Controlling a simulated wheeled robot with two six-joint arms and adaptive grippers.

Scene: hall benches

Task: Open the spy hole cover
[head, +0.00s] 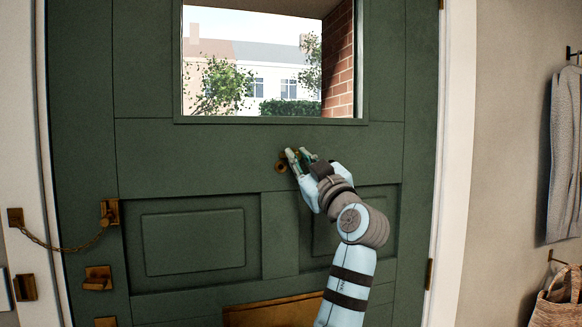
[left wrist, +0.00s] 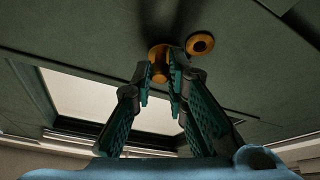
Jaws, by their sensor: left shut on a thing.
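The spy hole (head: 281,168) is a small brass ring on the green door (head: 160,160), below the window. In the left wrist view the spy hole (left wrist: 201,43) shows a dark round centre, uncovered. A brass cover (left wrist: 159,52) sits beside it, close to its edge. My left gripper (head: 300,156) is at the door beside the spy hole. In the left wrist view its two fingers (left wrist: 160,78) are shut on the cover, one on each side. The fingers hide part of the cover. My right gripper is not in view.
A door chain (head: 65,247) hangs across the left edge of the door, above a brass latch (head: 97,278). A brass letter plate (head: 270,312) is low on the door. A grey garment (head: 565,150) and a woven bag (head: 560,300) hang at the right.

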